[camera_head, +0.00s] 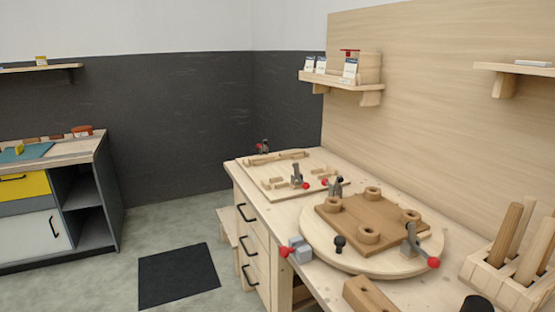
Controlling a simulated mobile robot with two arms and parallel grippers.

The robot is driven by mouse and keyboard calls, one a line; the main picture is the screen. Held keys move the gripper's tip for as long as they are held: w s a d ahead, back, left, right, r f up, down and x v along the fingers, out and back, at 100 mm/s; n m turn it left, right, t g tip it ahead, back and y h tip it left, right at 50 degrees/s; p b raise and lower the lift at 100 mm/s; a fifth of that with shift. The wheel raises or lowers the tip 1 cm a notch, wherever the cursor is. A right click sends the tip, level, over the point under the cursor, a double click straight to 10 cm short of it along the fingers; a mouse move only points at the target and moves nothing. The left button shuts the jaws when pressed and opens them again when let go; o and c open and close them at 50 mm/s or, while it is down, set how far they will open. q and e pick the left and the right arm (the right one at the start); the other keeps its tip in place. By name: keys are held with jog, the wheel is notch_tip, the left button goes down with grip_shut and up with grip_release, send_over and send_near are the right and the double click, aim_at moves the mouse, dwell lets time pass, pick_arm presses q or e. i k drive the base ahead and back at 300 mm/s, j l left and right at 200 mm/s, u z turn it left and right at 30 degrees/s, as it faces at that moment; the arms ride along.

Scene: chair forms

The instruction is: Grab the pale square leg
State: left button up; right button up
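A light wooden rack (500,285) stands at the right edge on the workbench, with several legs upright or slightly tilted in it. A paler leg (523,226) stands towards the back of the rack, partly hidden by the legs in front; its square section is hard to make out at this size. A browner leg (505,236) stands to its left, and another brown leg (538,250) stands to its right, nearer to me. Neither of my grippers shows in the head view.
On the workbench (288,214), a round turntable (315,243) carries a brown seat board (350,223) with ring-like sockets and clamps. A brown block (368,295) lies in front. A dark rounded thing (478,304) is at the bottom edge. The floor at left is open around a black mat (178,276).

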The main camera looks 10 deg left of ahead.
aim_at(271, 158)
jog(key=i+j+u, duration=0.45)
jog(key=i+u, duration=0.15)
jog(key=i, duration=0.15)
jog(key=i+j+u, duration=0.2)
jog(key=i, duration=0.5)
jog(key=i+j+u, duration=0.15)
jog(key=i, duration=0.6)
jog(key=i+j+z, duration=0.1)
jog(key=i+z, duration=0.2)
jog(key=z, duration=0.15)
jog(key=i+j+z, duration=0.15)
jog(key=i+z, duration=0.25)
jog(key=i+j+z, duration=0.15)
jog(key=z, duration=0.3)
jog(key=i+j+z, duration=0.15)
jog(key=j+z, duration=0.3)
